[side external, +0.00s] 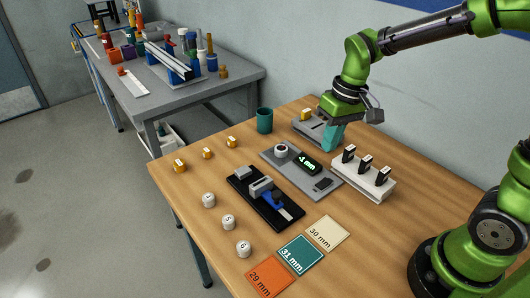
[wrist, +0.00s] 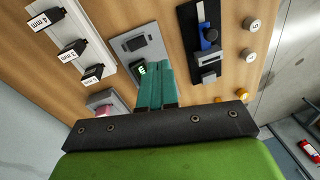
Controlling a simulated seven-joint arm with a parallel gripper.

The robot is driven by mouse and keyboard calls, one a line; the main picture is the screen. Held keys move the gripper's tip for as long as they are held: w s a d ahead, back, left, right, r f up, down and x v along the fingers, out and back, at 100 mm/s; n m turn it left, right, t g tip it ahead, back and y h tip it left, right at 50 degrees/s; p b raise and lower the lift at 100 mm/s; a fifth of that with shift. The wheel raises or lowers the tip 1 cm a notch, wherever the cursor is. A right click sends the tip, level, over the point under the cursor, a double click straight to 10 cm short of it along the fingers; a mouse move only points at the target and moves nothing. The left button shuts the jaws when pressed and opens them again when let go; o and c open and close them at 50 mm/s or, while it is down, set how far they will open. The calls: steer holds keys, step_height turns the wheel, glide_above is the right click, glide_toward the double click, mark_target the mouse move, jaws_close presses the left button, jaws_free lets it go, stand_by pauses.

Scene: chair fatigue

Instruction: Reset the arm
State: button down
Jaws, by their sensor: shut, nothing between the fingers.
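My gripper (side external: 332,141) hangs over the back of the wooden table, fingers pointing down. Its teal fingers are together with nothing between them; in the wrist view the fingers (wrist: 156,70) also show side by side. The fingertips are close to the far end of the grey plate with the green-lit display (side external: 307,163) and beside a grey block (side external: 311,127) that has a yellow piece (side external: 306,114) on it. I cannot tell the exact height of the tips above the table. My green arm reaches in from the right.
A white rack (side external: 365,184) with black labelled pieces stands right of the gripper. A black slide fixture (side external: 262,200), teal cup (side external: 264,120), numbered white cylinders (side external: 228,222), yellow pieces (side external: 180,165) and cards (side external: 300,253) occupy the table. A grey bench (side external: 215,90) stands behind.

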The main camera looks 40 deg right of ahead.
steer(key=s+r+m+t, duration=0.2)
steer(key=s+r+t, duration=0.4)
steer(key=s+r, duration=0.2)
steer(key=shift+s+r, duration=0.25)
steer(key=shift+s, duration=0.85)
